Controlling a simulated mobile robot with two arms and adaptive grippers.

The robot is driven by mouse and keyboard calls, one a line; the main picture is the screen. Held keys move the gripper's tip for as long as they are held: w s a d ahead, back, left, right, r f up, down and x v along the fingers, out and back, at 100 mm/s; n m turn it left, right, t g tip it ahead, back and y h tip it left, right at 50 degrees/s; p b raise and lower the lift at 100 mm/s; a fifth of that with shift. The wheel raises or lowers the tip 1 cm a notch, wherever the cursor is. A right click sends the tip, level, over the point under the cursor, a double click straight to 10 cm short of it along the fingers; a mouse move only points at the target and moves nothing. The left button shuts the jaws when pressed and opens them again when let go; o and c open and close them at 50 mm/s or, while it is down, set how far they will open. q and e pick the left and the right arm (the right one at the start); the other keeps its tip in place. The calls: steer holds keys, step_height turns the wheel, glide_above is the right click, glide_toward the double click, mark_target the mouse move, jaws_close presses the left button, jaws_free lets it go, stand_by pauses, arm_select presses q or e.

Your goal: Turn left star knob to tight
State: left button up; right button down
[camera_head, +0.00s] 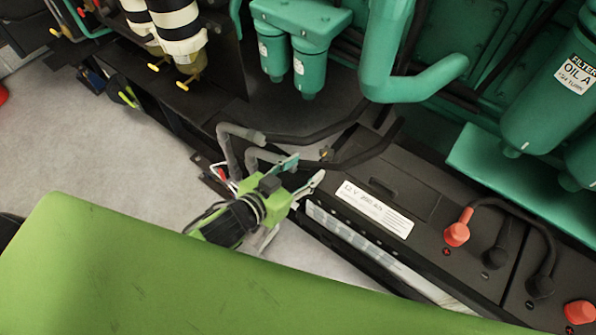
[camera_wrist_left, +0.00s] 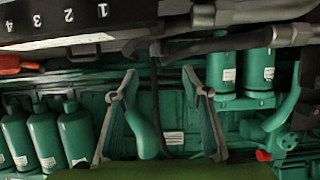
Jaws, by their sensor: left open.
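My left gripper (camera_head: 302,173) is open and empty beside the near left end of the black battery (camera_head: 425,200), by grey and black cables. In the left wrist view, the open fingers (camera_wrist_left: 160,84) stand apart with green engine parts and a thin black cable behind them. A small brass-coloured fitting (camera_head: 323,154) shows just beyond the fingertips, by the black cables. It is too small to tell whether it is a star knob. I cannot make out a star knob for certain in either view. My right gripper is not in view.
Red terminal caps (camera_head: 457,233) and black cables rise from the battery at right. Green oil filters (camera_head: 548,100) and a thick green pipe (camera_head: 395,60) stand behind. Pale floor (camera_head: 90,155) at left is clear. My green arm fills the lower left.

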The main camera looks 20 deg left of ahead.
arm_select(q)
steer(key=shift+v, duration=1.1)
